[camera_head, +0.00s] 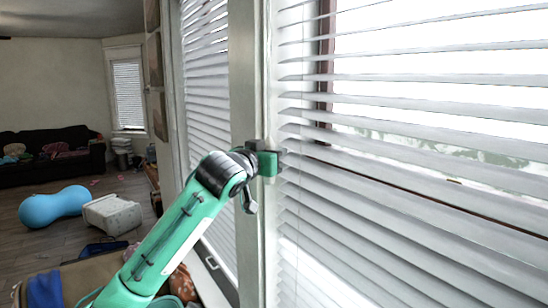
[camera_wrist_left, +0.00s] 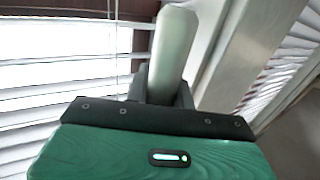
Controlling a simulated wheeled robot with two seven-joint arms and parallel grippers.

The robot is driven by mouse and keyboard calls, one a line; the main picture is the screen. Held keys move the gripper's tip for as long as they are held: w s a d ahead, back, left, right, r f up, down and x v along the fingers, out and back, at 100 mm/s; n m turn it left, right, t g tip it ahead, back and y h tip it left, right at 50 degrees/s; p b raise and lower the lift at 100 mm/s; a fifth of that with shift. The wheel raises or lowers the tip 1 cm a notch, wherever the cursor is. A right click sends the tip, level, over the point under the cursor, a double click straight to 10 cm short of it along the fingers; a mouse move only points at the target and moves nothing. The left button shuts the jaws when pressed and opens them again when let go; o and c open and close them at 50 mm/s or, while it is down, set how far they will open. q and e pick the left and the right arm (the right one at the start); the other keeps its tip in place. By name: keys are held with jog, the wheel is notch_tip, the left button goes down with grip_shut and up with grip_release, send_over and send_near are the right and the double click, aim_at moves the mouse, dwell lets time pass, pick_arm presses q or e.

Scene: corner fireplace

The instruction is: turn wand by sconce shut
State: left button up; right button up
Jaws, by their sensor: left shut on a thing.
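My left gripper (camera_head: 279,158) is at the white window trim, at the left edge of the large blind (camera_head: 420,190). In the left wrist view, its dark fingers (camera_wrist_left: 165,88) are shut on a pale, rounded rod, the wand (camera_wrist_left: 174,42). The wand rises up from between the fingers, and its lower part is hidden by the gripper. I cannot make out the wand in the head view. The blind's slats are tilted with bright gaps between them, wider at the upper right. No sconce shows. My right gripper is not in view.
A second blind (camera_head: 205,100) hangs left of the trim post (camera_head: 246,80). A blue peanut-shaped ball (camera_head: 54,205), a white bin (camera_head: 112,215) and a dark sofa (camera_head: 50,160) are farther back at left. Floor between them is partly clear.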

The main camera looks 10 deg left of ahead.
pick_arm(q)
jog(key=shift+s+a+f+n+g+y+b, duration=0.1)
jog(key=shift+a+n+g+y+b, duration=0.45)
jog(key=shift+n+y, duration=1.9)
jog(key=shift+a+r+n+g+y+b, duration=0.1)
jog(key=shift+n+g+y+b, duration=0.55)
jog(key=shift+n+y+b, duration=1.8)
jog(key=shift+s+a+f+n+g+y+b, duration=0.2)
jog(key=shift+n+g+y, duration=0.6)
jog(key=shift+y, duration=3)
jog(key=shift+w+a+r+n, duration=0.1)
jog(key=shift+r+n, duration=0.1)
jog(key=shift+n, duration=0.2)
jog(key=o, duration=1)
jog(key=shift+w, duration=0.1)
